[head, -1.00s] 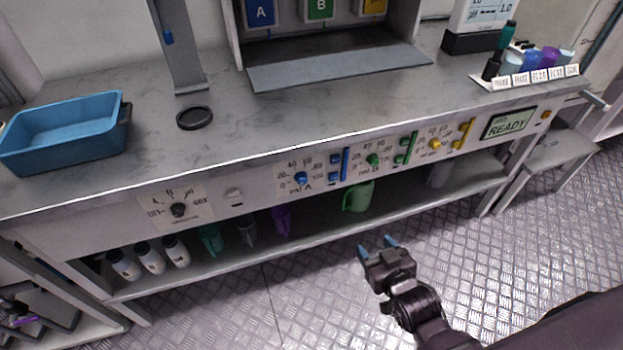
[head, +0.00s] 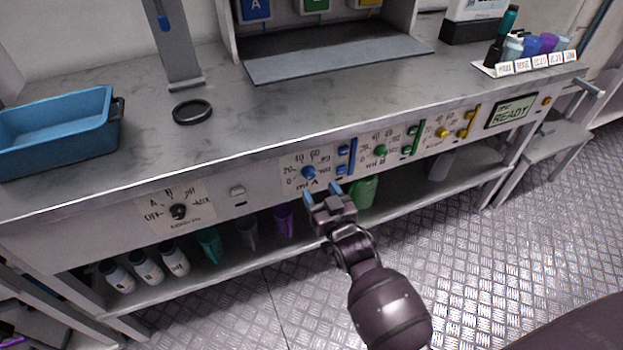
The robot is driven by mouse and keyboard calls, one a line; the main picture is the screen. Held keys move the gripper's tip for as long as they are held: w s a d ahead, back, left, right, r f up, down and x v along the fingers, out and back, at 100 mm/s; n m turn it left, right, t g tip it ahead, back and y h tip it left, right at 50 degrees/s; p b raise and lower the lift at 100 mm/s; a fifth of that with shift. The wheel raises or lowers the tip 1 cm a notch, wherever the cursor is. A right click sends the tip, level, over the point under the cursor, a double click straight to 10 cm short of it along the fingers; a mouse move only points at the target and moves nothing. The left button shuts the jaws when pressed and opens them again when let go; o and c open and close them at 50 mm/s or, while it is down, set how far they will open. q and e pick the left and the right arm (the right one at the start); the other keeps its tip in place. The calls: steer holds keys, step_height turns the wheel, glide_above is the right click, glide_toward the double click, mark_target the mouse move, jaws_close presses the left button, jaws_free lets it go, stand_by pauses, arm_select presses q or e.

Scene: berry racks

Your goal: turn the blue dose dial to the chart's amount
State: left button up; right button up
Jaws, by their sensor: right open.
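The blue dose dial (head: 308,173) sits on the bench's front panel, on a white scale plate marked "ml A" with numbers around it. My right gripper (head: 322,191) is open and empty, with its blue-tipped fingers just below and slightly right of the dial. I cannot tell whether a fingertip touches the panel. The dial's exact setting is too small to read. No dose chart can be made out. My left gripper is not in view.
Beside the dial are a blue slider (head: 343,160), a green dial (head: 380,152) and a yellow dial (head: 442,133). A black selector knob (head: 179,211) is on the left. A display (head: 511,114) reads READY. Bottles and cups stand on the shelf below.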

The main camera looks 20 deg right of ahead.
mark_target(311, 177)
steer(key=w, duration=0.3)
steer(key=shift+w+a+f+b, duration=0.1)
steer(key=shift+w+f+b, duration=0.05)
steer(key=shift+w+b, duration=0.2)
steer(key=shift+w, duration=0.8)
steer(key=shift+c, duration=0.2)
steer(key=c, duration=0.7)
steer(key=shift+c, duration=0.9)
steer(key=shift+r, duration=0.2)
